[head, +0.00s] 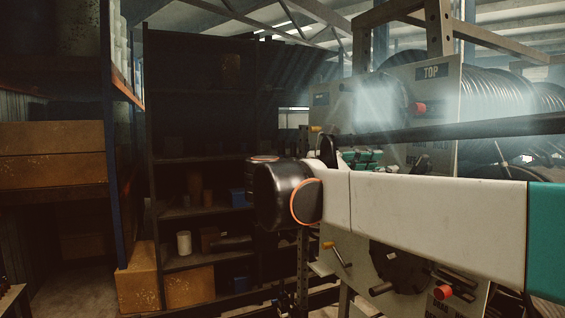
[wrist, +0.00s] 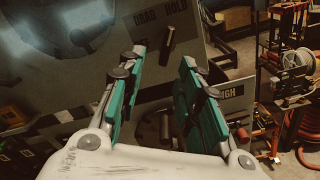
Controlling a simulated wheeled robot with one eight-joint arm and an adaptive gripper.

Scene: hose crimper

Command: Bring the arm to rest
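My gripper (wrist: 159,92) shows in the wrist view with its two green-padded fingers spread wide apart. Nothing is between the fingers. Behind them is a grey machine panel (wrist: 85,75) with the words DRAG and HOLD on it and a handle (wrist: 169,42). In the head view my white arm (head: 430,225) reaches across the right half from the right edge to a black joint near the middle. The gripper is mostly hidden behind the arm there; bits of green show above it.
A machine with a TOP label (head: 432,71) and red knobs stands behind my arm. A dark shelf unit (head: 185,100) holds boxes and a white canister (head: 184,243). Cardboard boxes (head: 50,150) sit at left. In the wrist view, reels (wrist: 293,78) and an orange hose (wrist: 304,150) are at right.

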